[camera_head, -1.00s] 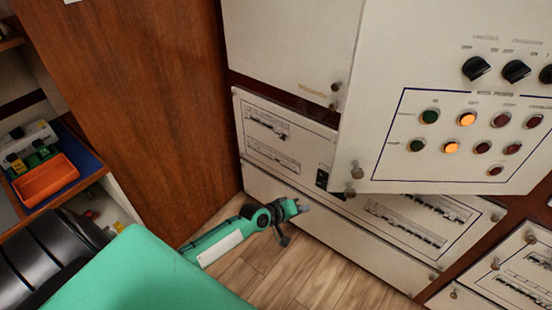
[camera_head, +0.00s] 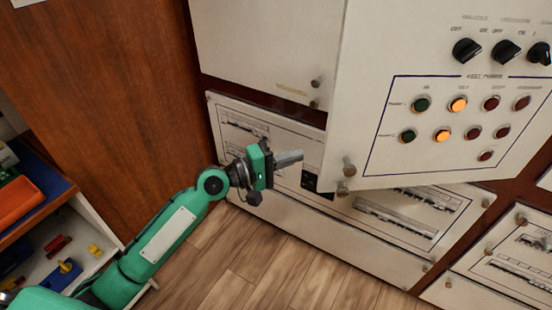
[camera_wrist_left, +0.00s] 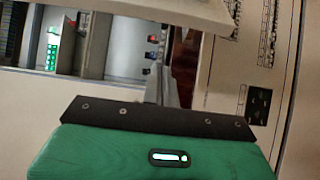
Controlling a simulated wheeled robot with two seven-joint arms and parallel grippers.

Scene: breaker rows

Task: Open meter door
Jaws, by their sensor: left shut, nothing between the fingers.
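The meter door (camera_head: 400,90) is a pale panel with black knobs and lit and unlit buttons, at the right of the head view. It stands out in front of the cabinet, partly open. Its lower left corner has a round fastener (camera_head: 345,187). In the left wrist view, the cabinet interior (camera_wrist_left: 125,45) with green lights shows through a gap. My left gripper (camera_head: 300,158) is shut and empty, just left of the door's lower left corner and in front of the lower panel. I cannot tell whether it touches the door. My right gripper is not in view.
A lower breaker panel (camera_head: 245,135) lies behind my left gripper. A closed pale panel (camera_head: 265,45) is above it. A brown wooden side (camera_head: 100,90) stands at the left. A shelf holds an orange bin (camera_head: 15,203). The wooden floor (camera_head: 265,275) is clear.

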